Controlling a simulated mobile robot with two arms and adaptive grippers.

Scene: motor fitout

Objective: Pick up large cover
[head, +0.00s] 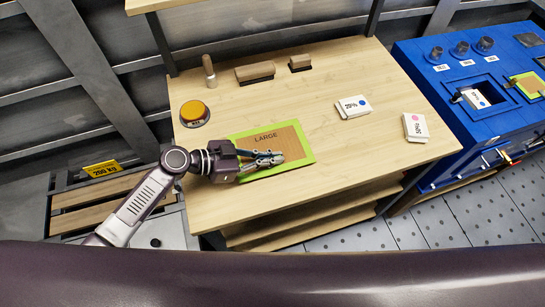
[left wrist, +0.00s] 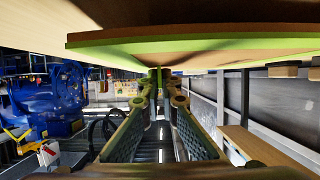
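The large cover (head: 285,139) is a flat wood-coloured panel with a bright green border, marked LARGE. It lies on the wooden table in the head view. My left gripper (head: 279,157) reaches over it from the left, with its fingers low over the middle. In the left wrist view the cover (left wrist: 220,43) spans the top, and the fingertips (left wrist: 160,80) come together against it around a narrow upright part. The exact contact is partly hidden by the fingers. My right gripper does not show.
The wooden table (head: 330,82) holds a yellow round button (head: 194,112), a wooden peg (head: 209,71), two wooden blocks (head: 255,72) and two white labelled boxes (head: 353,106) (head: 415,127). A blue bench (head: 440,95) stands at the right. The table between cover and boxes is clear.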

